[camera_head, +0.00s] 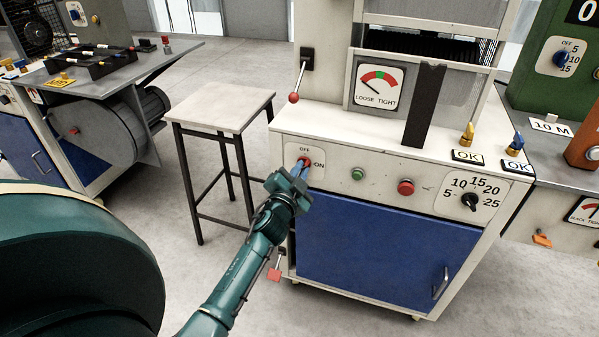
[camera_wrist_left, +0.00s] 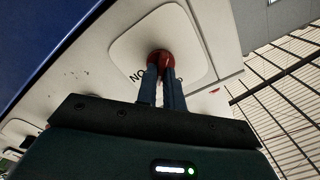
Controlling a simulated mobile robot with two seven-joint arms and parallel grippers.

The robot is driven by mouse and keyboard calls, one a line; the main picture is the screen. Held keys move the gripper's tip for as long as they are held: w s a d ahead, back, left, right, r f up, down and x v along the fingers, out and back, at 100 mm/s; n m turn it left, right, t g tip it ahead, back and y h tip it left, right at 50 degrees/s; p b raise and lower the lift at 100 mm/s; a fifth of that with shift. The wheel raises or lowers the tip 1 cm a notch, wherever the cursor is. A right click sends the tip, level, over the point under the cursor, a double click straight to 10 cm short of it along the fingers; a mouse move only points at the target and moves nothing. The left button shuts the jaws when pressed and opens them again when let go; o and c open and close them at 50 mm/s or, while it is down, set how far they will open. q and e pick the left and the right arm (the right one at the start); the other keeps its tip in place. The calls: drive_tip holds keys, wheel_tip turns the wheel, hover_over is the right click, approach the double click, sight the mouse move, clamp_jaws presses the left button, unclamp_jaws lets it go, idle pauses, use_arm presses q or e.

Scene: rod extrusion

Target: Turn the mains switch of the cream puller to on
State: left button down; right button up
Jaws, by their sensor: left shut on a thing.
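The cream puller (camera_head: 335,135) stands in the middle of the head view, a cream cabinet with a blue door. Its mains switch (camera_head: 303,162) is a red knob on a pale plate marked OFF at the top and ON at the right. My left gripper (camera_head: 305,167) is shut on this knob. In the left wrist view the two dark fingers (camera_wrist_left: 162,85) meet the red knob (camera_wrist_left: 160,58). The fingers partly cover the plate lettering, and I cannot tell which way the knob points. My right gripper does not show.
On the same panel are a green button (camera_head: 358,174), a red button (camera_head: 406,187) and a numbered dial (camera_head: 470,201). A lever with a red ball (camera_head: 294,98) stands above. A small table (camera_head: 222,111) is close on the left. Open floor lies in front.

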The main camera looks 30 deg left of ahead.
use_arm(q)
drive_tip(key=shift+m+b, duration=0.4)
drive_tip(key=shift+m, duration=4)
drive_tip(key=c, duration=1.5)
unclamp_jaws()
drive_tip(key=shift+f, duration=0.1)
drive_tip(key=shift+s+d, duration=0.1)
drive_tip(key=v, duration=1.3)
